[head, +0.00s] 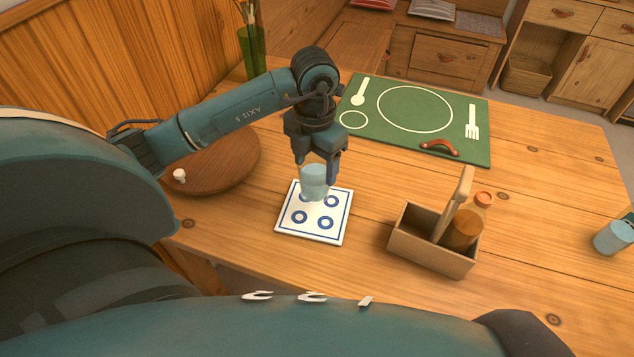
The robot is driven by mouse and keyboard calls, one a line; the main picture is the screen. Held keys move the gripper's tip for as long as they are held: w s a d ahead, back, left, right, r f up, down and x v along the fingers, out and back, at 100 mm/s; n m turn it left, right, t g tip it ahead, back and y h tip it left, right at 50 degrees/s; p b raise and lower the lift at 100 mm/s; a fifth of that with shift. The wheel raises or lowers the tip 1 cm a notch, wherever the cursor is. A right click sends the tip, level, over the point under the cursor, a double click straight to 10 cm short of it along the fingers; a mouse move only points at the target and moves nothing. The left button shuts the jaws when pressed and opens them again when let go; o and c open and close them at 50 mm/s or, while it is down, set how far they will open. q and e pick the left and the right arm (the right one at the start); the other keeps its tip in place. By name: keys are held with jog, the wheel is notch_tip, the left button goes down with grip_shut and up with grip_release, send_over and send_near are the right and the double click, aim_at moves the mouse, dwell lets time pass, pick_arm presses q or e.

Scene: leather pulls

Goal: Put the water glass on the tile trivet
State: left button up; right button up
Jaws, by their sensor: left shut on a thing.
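The water glass (314,182) is a small pale-blue tumbler, upright between the fingers of my left gripper (318,173). The gripper points down and is shut on the glass. The tile trivet (287,231), a white square with a blue border and blue rings, lies flat on the table. The glass is over the far half of the trivet and hides part of its pattern. I cannot tell whether the glass base touches the tile or is just above it. My right gripper is not in view.
A wooden caddy (423,252) with an upright handle and a bottle (463,230) stands right of the trivet. A round wooden board (225,165) lies left. A green place mat (385,150) lies behind. A blue cup (613,238) is at the far right. Table between caddy and cup is clear.

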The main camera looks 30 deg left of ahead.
pick_arm(q)
jog(key=shift+f, duration=0.8)
notch_tip(320, 180, down, 4)
jog(key=shift+r, duration=0.2)
jog(key=shift+f, duration=0.1)
jog(key=shift+f, duration=0.1)
jog(key=o, duration=1.6)
